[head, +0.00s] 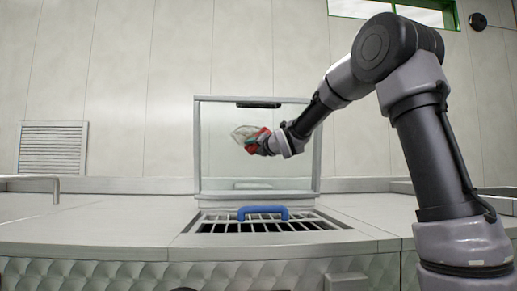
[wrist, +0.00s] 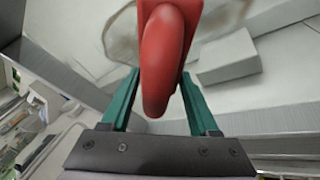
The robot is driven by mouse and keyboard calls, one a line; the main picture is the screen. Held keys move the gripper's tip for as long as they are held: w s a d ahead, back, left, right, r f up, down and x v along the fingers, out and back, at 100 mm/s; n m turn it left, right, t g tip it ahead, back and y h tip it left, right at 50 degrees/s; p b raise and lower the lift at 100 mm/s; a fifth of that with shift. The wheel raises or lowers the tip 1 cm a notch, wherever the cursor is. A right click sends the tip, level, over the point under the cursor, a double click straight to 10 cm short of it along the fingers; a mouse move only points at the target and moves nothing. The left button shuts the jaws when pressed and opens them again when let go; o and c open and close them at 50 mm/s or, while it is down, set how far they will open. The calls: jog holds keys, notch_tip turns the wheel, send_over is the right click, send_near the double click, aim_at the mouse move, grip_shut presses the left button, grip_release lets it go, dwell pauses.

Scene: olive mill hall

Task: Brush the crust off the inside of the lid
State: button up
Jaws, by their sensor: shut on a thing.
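The lid (head: 215,170) stands upright and open at the back of the counter, its inside facing me. A pale, brown-edged crust patch (head: 242,133) shows on it, and in the wrist view the crust (wrist: 122,38) lies behind the tool. My gripper (head: 262,144) is in front of the lid, beside the patch. Its green fingers (wrist: 160,88) are shut on the red handle (wrist: 164,50) of a brush. The brush's bristles are hidden, so I cannot tell whether they touch the crust.
A slatted grate (head: 215,227) with a blue handle (head: 263,212) lies in the counter below the lid. The counter (head: 120,222) is clear to the left. A metal rail (head: 30,178) stands at the far left. A pale block (wrist: 228,57) shows in the wrist view.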

aim_at(246, 146)
jog(key=shift+a+r, duration=0.1)
jog(key=shift+a, duration=1.25)
jog(key=shift+w+a, duration=0.1)
jog(key=shift+a, duration=0.15)
jog(key=shift+c, duration=0.8)
jog(key=shift+a, duration=3.3)
jog(key=shift+s+r, duration=0.2)
jog(key=shift+r, duration=0.85)
jog(key=shift+w+d, duration=0.15)
jog(key=shift+d, duration=1.8)
jog(key=d, duration=0.6)
jog(key=shift+s, duration=0.2)
jog(key=shift+d, duration=5.1)
jog(key=shift+a+r, duration=0.35)
jog(key=shift+a, duration=0.85)
jog(key=shift+a+r, duration=0.35)
jog(key=shift+a, duration=0.8)
jog(key=shift+a+r, duration=0.35)
jog(key=shift+a, duration=0.85)
